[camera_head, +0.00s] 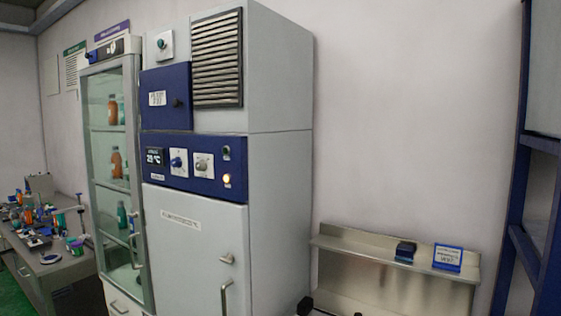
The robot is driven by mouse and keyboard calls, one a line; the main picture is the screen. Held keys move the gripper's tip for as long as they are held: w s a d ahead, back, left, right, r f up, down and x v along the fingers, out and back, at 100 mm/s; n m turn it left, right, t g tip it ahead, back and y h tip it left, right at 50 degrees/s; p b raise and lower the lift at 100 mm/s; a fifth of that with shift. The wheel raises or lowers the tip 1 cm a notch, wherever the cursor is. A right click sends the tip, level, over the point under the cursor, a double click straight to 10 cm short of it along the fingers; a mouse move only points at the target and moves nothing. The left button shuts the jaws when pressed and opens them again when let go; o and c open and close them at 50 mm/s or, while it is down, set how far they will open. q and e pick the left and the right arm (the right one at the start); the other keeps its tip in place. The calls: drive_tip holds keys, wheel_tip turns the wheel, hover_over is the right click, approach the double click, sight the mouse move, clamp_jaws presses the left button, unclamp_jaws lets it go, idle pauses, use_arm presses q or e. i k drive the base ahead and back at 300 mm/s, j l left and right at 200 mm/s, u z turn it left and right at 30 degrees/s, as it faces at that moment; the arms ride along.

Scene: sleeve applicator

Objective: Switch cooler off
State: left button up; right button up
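A tall grey cabinet (282,190) stands in the middle and looks like the cooler; its labels are too small to read surely. Its blue control panel (213,184) has a display (154,157) that seems to read 29 °C. Right of the display are a blue knob (177,162) and a pale knob (204,164) on white plates. Neither of my grippers can be made out in this view.
A glass-door cabinet (87,180) with bottles stands left of the grey cabinet. A cluttered bench (60,268) is at far left. A metal shelf (380,245) carries a dark block and a blue sign (447,257). Blue racking (540,145) stands at right. Small dark shapes at the bottom edge are unclear.

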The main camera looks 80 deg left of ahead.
sight(201, 166)
drive_tip(key=u, duration=3.35)
